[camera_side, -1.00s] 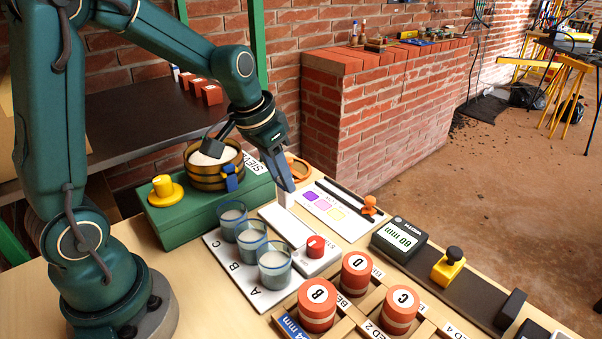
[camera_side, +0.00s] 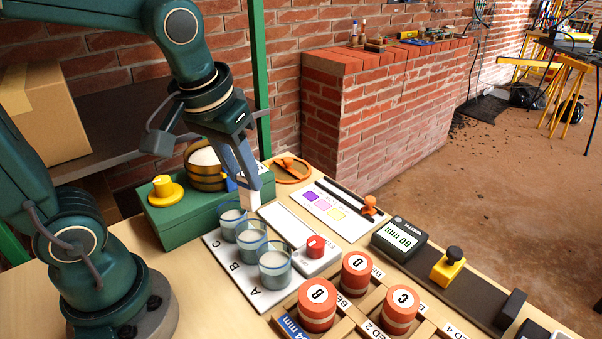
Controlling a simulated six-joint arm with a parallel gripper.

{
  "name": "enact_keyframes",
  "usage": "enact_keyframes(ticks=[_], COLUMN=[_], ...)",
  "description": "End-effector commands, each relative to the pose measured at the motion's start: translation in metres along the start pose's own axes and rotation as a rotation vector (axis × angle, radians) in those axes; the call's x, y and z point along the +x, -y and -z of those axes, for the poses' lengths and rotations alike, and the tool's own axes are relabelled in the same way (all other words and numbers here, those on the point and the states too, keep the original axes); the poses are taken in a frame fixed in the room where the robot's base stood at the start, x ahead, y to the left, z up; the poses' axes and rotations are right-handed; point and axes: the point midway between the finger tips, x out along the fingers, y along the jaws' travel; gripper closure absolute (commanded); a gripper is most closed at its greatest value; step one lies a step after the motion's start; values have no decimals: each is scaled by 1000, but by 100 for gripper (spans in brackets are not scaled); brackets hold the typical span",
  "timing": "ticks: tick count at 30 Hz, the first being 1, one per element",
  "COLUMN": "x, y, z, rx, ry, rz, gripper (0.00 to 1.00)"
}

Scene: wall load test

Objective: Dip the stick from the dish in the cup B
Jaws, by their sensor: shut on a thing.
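Cup B (camera_side: 252,243) is the middle of three clear cups with pale contents on a white lettered tray (camera_side: 262,300). Cup C (camera_side: 231,217) stands behind it and cup A (camera_side: 275,266) in front. My gripper (camera_side: 248,190) points down and is shut on a short white piece, apparently the stick (camera_side: 251,202). The stick's lower end shows just above and behind cup B, close to the right of cup C; I cannot tell the exact depth. An orange round dish (camera_side: 308,176) lies behind and to the right of my gripper.
A green box (camera_side: 180,225) with a sieve pot (camera_side: 207,178) and a yellow knob stands left of the cups. A white device with a red button (camera_side: 316,246) and a colour chart (camera_side: 330,212) lie to the right. Lettered red cans (camera_side: 317,305) stand in front.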

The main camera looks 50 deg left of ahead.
Motion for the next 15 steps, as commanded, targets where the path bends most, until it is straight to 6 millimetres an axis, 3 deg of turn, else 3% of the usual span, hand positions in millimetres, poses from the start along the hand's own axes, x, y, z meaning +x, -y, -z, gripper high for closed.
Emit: enact_keyframes(ticks=[5,15], x=[-2,20], y=[2,2], z=[-6,-13], rx=[-25,-24], ry=[-4,-1], rz=[9,10], gripper=[100,100])
